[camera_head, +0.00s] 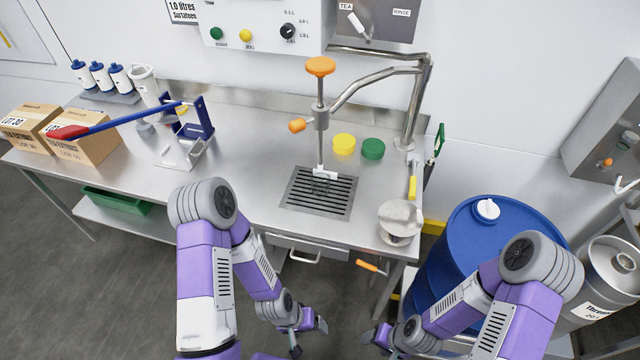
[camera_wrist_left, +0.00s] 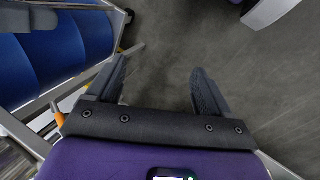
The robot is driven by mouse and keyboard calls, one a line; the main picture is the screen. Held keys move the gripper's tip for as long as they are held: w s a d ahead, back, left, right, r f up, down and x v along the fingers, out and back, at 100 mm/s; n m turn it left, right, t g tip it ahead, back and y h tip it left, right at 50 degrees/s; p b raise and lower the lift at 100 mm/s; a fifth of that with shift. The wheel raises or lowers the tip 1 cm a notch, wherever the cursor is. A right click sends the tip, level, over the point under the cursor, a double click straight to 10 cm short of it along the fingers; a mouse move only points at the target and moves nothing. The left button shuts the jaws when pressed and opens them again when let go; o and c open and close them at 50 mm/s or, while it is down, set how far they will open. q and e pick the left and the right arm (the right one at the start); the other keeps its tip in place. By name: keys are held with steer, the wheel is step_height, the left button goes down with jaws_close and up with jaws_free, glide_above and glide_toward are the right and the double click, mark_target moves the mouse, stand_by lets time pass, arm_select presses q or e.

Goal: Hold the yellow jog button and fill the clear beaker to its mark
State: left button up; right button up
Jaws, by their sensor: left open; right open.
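The yellow jog button (camera_head: 246,35) is on the white wall panel, between a green button and a black dial. A small, clear, beaker-like shape (camera_head: 320,186) shows on the dark drain grate below the dispensing spout. It is too small for me to read a mark or a liquid level. My left gripper (camera_head: 308,338) is low in front of the bench, away from both. The left wrist view shows its two fingers (camera_wrist_left: 158,82) apart with only floor between them. My right gripper (camera_head: 370,344) is open at the bottom of the head view, also away from the bench top.
The drain grate (camera_head: 302,205) is set in the steel bench. The pipe stand with an orange knob (camera_head: 320,66) rises above it. A blue lever press (camera_head: 182,140) stands left; a blue drum (camera_head: 458,245) stands right.

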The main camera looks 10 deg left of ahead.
arm_select(q)
jaws_close()
stand_by(1.4)
